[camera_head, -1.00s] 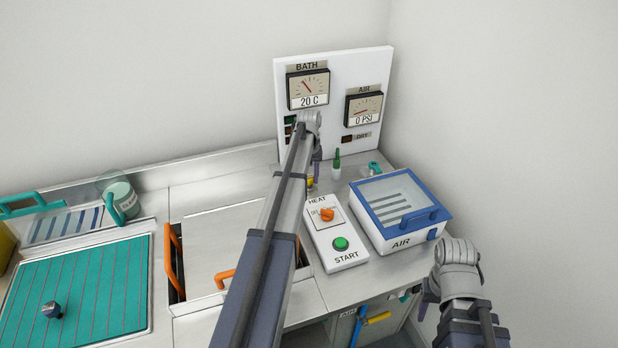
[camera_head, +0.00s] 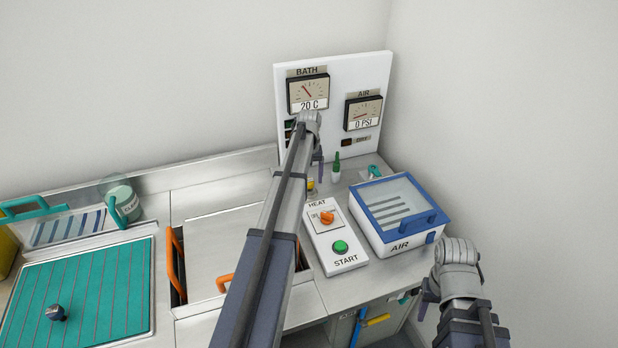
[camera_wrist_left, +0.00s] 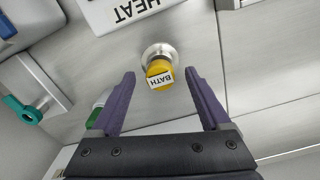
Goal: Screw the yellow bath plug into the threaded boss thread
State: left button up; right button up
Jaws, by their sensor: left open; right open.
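The yellow bath plug (camera_wrist_left: 160,76), marked BATH, stands at a round metal boss (camera_wrist_left: 158,51) in the counter, in the left wrist view. I cannot tell how far it is in the thread. In the head view only a small bit of the plug (camera_head: 310,184) shows beside my left arm. My left gripper (camera_wrist_left: 160,74) is open; its two purple fingers lie on either side of the plug in the picture, with a gap on each side. It also shows in the head view (camera_head: 319,170), partly hidden by its arm. My right gripper (camera_head: 427,298) is open and empty at the lower right.
The HEAT and START box (camera_head: 345,262) stands in front of the plug. The blue-framed AIR box (camera_head: 400,247) is to its right. A green-capped bottle (camera_head: 336,168) and a teal fitting (camera_head: 375,172) stand behind. The gauge panel (camera_head: 375,75) rises at the back.

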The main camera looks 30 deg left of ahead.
aim_at(309, 181)
pick_arm(q)
notch_tip(309, 181, up, 6)
jog(key=p, duration=0.5)
jog(key=shift+r, duration=0.1)
dwell(0.9)
jog(key=o, duration=0.3)
